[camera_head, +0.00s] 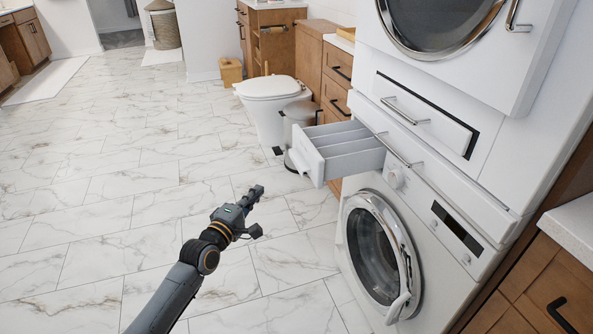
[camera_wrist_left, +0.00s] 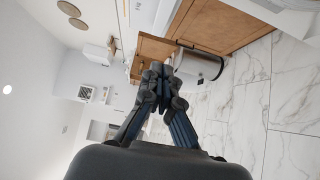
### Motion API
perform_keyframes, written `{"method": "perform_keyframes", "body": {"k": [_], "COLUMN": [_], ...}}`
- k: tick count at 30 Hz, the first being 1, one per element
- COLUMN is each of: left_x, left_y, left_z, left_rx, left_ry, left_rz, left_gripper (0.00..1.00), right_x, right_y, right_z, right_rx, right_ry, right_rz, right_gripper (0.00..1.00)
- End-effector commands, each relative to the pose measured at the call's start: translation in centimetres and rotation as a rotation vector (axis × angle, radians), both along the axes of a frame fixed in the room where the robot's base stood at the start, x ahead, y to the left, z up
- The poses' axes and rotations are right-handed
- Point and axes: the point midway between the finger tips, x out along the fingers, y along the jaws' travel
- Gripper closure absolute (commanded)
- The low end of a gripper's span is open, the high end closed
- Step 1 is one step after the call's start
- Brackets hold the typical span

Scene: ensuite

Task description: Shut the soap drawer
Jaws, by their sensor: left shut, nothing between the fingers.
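The soap drawer (camera_head: 341,149) is pulled out from the upper left of the white washing machine (camera_head: 412,235). It is white, with long compartments that look empty, and its front panel (camera_head: 307,156) faces left. My left gripper (camera_head: 257,190) is shut and empty, in front of and below the drawer front, apart from it. In the left wrist view my left gripper (camera_wrist_left: 162,70) shows with its fingers together and nothing between them. My right gripper is not in view.
The washer's round door (camera_head: 379,255) is below the drawer. A dryer (camera_head: 440,25) sits above. A toilet (camera_head: 268,100) and a metal bin (camera_head: 299,125) stand behind the drawer; the bin also shows in the left wrist view (camera_wrist_left: 200,64). The marble floor (camera_head: 110,200) at left is clear.

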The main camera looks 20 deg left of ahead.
Motion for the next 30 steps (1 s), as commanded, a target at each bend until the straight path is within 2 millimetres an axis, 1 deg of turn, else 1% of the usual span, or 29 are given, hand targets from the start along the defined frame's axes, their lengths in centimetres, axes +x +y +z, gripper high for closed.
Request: {"method": "perform_keyframes", "body": {"k": [5, 10, 13, 17, 18, 21, 24, 30], "left_x": [2.0, 5.3, 7.4, 9.8, 10.2, 11.0, 11.5, 11.9], "left_y": [-0.3, -1.0, -1.4, -1.9, -2.4, -3.8, -4.6, -5.2], "left_z": [0.2, 0.1, 0.0, -0.1, 0.0, 0.1, 0.0, 0.1], "left_rx": [-0.005, -0.002, -0.002, 0.001, -0.003, -0.005, -0.003, 0.000], "left_ry": [-0.004, -0.004, -0.003, -0.002, -0.001, 0.000, 0.000, 0.000], "left_rz": [0.000, 0.000, 0.000, 0.000, -0.001, -0.001, 0.000, 0.000], "left_gripper": [1.00, 1.00, 1.00, 1.00, 1.00, 1.00, 1.00, 1.00], "right_x": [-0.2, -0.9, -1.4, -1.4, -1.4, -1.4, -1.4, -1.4], "right_y": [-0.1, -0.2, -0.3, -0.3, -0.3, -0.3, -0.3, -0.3], "right_z": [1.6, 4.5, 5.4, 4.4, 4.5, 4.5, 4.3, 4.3], "right_rx": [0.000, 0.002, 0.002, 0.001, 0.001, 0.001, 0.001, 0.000], "right_ry": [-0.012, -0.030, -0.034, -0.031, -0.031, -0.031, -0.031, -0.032], "right_rz": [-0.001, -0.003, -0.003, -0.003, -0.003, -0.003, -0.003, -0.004], "right_gripper": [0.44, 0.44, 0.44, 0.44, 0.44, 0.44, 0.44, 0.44]}}
